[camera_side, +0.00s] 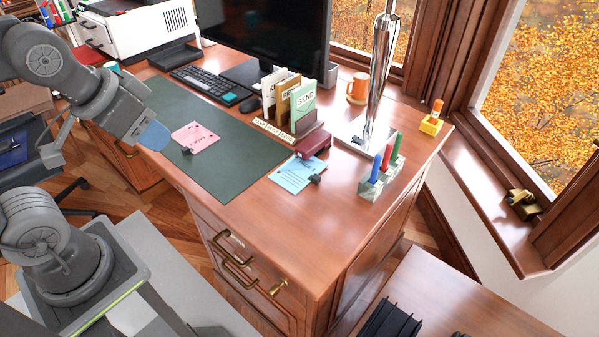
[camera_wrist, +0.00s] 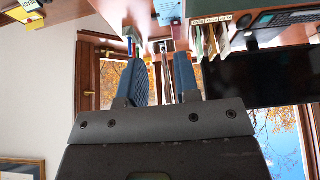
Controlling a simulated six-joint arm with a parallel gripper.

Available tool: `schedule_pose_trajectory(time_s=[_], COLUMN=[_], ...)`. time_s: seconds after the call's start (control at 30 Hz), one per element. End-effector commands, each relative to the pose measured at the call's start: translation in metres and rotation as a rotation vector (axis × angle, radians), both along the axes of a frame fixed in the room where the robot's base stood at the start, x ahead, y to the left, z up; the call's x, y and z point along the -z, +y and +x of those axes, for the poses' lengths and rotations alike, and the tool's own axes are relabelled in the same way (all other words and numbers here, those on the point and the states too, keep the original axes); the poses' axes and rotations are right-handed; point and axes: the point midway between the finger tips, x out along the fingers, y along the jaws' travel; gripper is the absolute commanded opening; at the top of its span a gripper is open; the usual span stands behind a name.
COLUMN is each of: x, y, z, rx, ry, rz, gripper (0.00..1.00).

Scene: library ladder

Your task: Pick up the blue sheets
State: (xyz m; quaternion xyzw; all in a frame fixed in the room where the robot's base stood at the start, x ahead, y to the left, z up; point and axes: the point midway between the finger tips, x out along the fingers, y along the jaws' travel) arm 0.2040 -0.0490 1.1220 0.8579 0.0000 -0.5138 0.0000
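The blue sheets (camera_side: 293,173) lie on the desk to the right of the dark green mat, with a black clip (camera_side: 315,179) at their right edge. They appear as a light-blue patch at the top of the wrist view (camera_wrist: 168,9). My gripper (camera_side: 152,138) is at the left of the side view, above the desk's left edge and well apart from the sheets. In the wrist view my gripper (camera_wrist: 162,62) has its two blue fingers spread, with nothing held between them.
Pink sheets (camera_side: 195,138) with a clip lie on the green mat (camera_side: 220,165). A dark red object (camera_side: 313,144), a card sorter (camera_side: 303,105) and a marker holder (camera_side: 372,187) stand around the blue sheets. A tall shiny metal piece (camera_side: 380,80) rises behind. The desk's front right is clear.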

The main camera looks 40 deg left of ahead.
Motion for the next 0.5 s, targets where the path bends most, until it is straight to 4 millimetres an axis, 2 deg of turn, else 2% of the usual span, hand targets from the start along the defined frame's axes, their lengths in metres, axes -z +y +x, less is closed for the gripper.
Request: schedule_pose_trajectory(time_s=[0.03, 0.2, 0.5], x=[0.0, 0.0, -0.0026], y=[0.0, 0.0, -0.0002], z=[0.0, 0.0, 0.0052], rx=[0.0, 0.0, 0.019], ry=[0.0, 0.0, 0.006], rz=[0.0, 0.0, 0.01], gripper=[0.34, 0.51, 0.51])
